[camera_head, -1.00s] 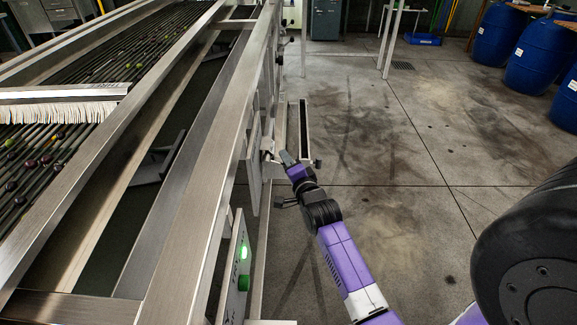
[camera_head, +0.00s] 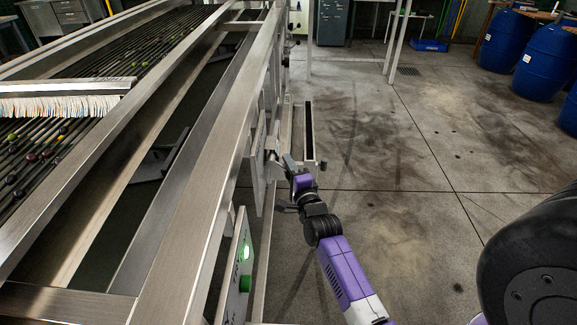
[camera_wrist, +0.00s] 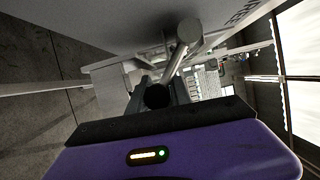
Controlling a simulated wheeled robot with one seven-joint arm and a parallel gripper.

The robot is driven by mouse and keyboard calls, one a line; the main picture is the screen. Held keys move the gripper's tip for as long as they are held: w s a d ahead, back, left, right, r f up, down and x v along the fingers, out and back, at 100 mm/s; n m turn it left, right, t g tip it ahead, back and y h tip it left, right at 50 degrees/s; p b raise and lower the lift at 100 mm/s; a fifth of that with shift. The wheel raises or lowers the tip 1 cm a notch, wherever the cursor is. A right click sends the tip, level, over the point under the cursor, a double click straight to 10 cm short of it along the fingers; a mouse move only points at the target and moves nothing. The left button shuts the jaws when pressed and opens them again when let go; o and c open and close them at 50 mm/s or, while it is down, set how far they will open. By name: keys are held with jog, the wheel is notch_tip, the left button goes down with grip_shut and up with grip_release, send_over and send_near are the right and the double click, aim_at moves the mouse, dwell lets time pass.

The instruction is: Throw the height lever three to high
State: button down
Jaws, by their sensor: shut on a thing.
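My gripper (camera_head: 287,161) is at the side of the steel sizer frame, in front of a small upright panel (camera_head: 257,165). In the wrist view it is shut on a dark, round-ended lever (camera_wrist: 157,95), which sits between the fingers. A steel rod (camera_wrist: 183,45) with a round end stands out from the panel just beyond the fingers. The lever's number and most of its length are hidden. In the head view the lever cannot be told apart from my gripper.
A long narrow trough (camera_head: 309,135) stands just beyond my gripper. Blue barrels (camera_head: 546,62) are at the far right. The concrete floor (camera_head: 400,160) right of the arm is clear.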

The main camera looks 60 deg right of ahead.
jog(key=shift+w+a+f, duration=0.15)
jog(key=shift+a+f, duration=0.15)
jog(key=shift+f, duration=0.15)
jog(key=c, duration=1.2)
grip_release()
jog(key=shift+w, duration=0.1)
jog(key=shift+c, duration=0.2)
jog(key=shift+o, duration=0.2)
jog(key=shift+r, duration=0.2)
jog(key=shift+d, duration=0.1)
jog(key=shift+r, duration=0.1)
jog(key=v, duration=0.8)
jog(key=shift+p, duration=0.45)
